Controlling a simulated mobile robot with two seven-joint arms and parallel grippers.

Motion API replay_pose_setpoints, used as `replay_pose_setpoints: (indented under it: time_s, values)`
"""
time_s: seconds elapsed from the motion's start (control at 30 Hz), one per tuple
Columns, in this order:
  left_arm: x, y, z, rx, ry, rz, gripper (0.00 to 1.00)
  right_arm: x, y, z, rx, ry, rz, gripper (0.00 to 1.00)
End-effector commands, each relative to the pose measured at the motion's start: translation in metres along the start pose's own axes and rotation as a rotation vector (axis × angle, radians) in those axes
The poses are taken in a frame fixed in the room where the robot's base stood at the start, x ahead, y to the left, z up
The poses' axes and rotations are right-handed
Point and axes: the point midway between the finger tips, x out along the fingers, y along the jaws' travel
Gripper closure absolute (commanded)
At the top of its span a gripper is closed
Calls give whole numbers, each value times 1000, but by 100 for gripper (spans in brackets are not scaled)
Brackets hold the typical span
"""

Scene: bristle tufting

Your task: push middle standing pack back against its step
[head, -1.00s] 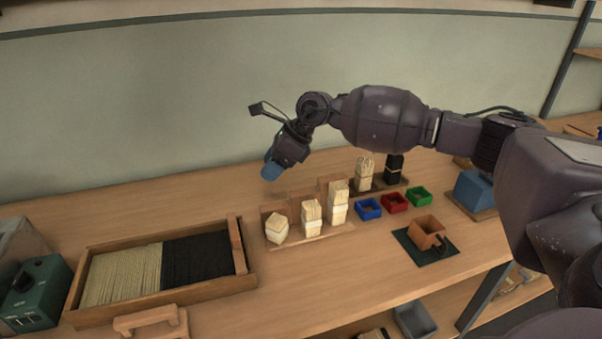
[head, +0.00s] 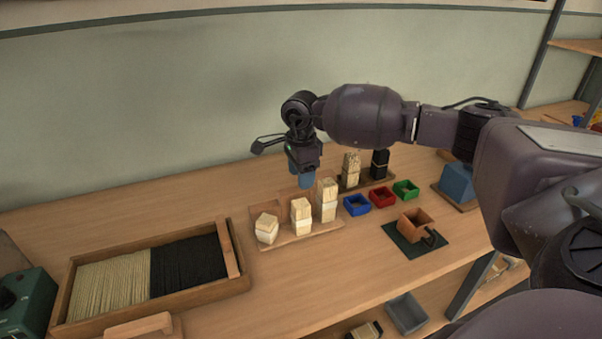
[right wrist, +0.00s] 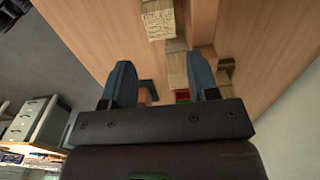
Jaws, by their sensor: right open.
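Three pale bristle packs with white bands stand in a row on a wooden stepped stand (head: 290,240) in the head view. The middle standing pack (head: 301,217) is upright between a short, tilted-looking pack (head: 266,229) on the left and a taller pack (head: 327,201) on the right. I cannot tell its gap to the step behind it. My right gripper (head: 304,180) points down with blue fingers, just behind and above the middle pack. In the right wrist view, its open fingers (right wrist: 161,84) are apart, with pale packs (right wrist: 159,22) beyond; which is which is unclear. My left gripper is out of view.
A tray (head: 245,285) of pale and black bristles lies at left. Blue (head: 357,205), red (head: 382,197) and green (head: 406,189) bins stand at right, near a brown box (head: 414,222) on a dark mat. Another stand with pale and black packs is behind.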

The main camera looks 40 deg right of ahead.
Motion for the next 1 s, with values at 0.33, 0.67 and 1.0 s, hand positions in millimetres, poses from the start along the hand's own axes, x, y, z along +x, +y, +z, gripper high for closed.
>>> replay_pose_setpoints:
  time_s: [0.33, 0.67, 1.0]
  values:
    - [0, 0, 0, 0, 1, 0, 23, 36, 0, 1, 1, -1, 3, 46]
    - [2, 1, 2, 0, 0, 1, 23, 86, 1, 0, 1, -1, 3, 46]
    - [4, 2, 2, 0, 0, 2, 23, 108, 0, 0, 1, -2, 0, 46]
